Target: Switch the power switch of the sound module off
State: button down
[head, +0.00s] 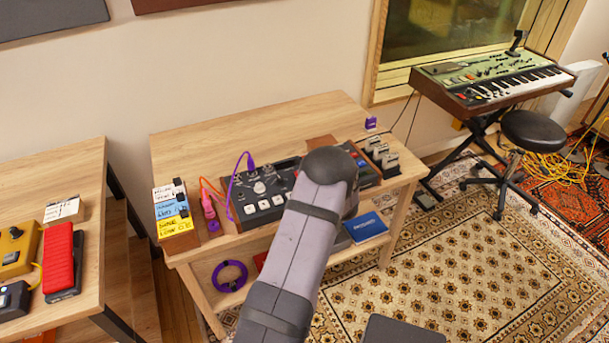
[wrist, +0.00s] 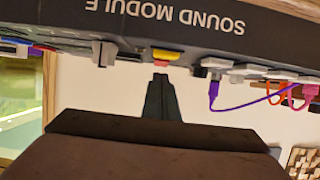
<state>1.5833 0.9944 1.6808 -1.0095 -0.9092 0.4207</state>
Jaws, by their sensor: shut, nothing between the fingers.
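The sound module (head: 286,176) is a dark grey box with knobs and light buttons on the wooden table in the head view. In the wrist view it appears upside down, and its dark face (wrist: 180,32) carries the white words SOUND MODULE. A small red and yellow switch (wrist: 166,56) sticks out of its edge in the wrist view, beside grey and white pieces. My gripper (wrist: 160,76) is shut and empty, its fingertips just below that switch in the picture. I cannot tell whether they touch it. In the head view my arm hides the gripper and part of the module.
A purple cable (head: 231,186) and an orange cable plug in at the module's left. A labelled block (head: 174,208) stands left of it; small grey pedals (head: 381,155) stand to the right. A blue book (head: 366,227) lies on the lower shelf. The table's back left is clear.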

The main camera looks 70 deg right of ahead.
jog(key=shift+r+p, duration=0.7)
jog(key=shift+r, duration=0.1)
jog(key=r+p, duration=0.2)
jog(key=r, duration=0.1)
jog(key=shift+s+a+r+p, duration=0.1)
jog(key=shift+s+a+p, duration=0.15)
jog(key=shift+p, duration=0.15)
jog(key=s+a+b, duration=0.3)
jog(key=s+a, duration=0.4)
jog(key=shift+r, duration=0.2)
jog(key=shift+w+d, duration=0.1)
